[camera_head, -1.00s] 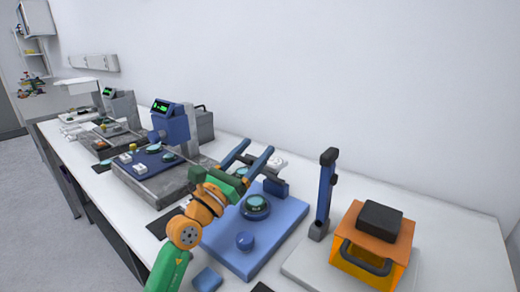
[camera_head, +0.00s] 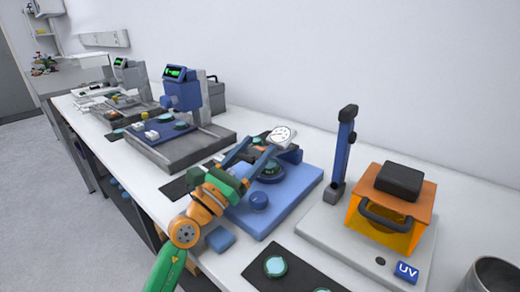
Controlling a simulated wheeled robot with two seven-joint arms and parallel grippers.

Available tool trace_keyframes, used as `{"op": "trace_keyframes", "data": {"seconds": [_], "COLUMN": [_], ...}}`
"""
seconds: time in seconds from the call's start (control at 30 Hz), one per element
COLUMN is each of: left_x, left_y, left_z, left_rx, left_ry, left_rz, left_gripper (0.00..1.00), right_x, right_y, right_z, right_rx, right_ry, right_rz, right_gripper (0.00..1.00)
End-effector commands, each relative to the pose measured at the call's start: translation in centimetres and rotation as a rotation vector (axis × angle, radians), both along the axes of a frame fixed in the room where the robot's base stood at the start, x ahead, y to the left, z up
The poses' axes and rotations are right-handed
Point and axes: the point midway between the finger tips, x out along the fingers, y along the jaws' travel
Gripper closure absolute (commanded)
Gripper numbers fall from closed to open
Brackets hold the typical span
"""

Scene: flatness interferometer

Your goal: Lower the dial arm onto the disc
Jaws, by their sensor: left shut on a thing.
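The dial arm carries a round white dial (camera_head: 284,135) at its end, above the back of a blue base (camera_head: 300,188). The dial face is tilted toward me. A dark-rimmed disc (camera_head: 268,172) with a greenish top sits on the base, below the dial and partly behind my gripper. My left gripper (camera_head: 260,146) reaches in from the lower left and is shut on the dial arm beside the dial. Its fingers hide most of the arm and the exact contact. The dial looks raised above the disc. My right gripper is out of view.
A blue knob (camera_head: 259,201) stands at the base's front. To the right are a blue post (camera_head: 343,150) and an orange UV box (camera_head: 385,228). A dark mat (camera_head: 300,272) with a disc lies in front. A grey instrument (camera_head: 180,140) stands at the left.

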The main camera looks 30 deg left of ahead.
Motion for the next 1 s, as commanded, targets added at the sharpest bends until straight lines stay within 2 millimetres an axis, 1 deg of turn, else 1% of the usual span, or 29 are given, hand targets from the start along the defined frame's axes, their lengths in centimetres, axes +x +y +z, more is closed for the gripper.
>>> {"op": "trace_keyframes", "data": {"seconds": [0.77,0.8,0.87,0.9,1.0], "left_x": [-0.14,-0.13,-0.12,-0.11,-0.08], "left_y": [0.12,0.11,0.10,0.09,0.06], "left_z": [0.03,0.03,0.00,-0.03,-0.07], "left_rx": [0.001,0.001,0.001,0.001,0.001], "left_ry": [-0.006,-0.006,-0.005,-0.004,-0.003], "left_rz": [0.004,0.004,0.003,0.003,0.002], "left_gripper": [1.00,0.19,0.03,0.00,0.00], "right_x": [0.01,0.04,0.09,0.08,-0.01], "right_y": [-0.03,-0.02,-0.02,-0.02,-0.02], "right_z": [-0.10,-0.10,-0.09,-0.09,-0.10], "right_rx": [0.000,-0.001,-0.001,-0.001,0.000], "right_ry": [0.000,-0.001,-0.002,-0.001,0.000], "right_rz": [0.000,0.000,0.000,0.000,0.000], "right_gripper": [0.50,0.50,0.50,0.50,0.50]}}
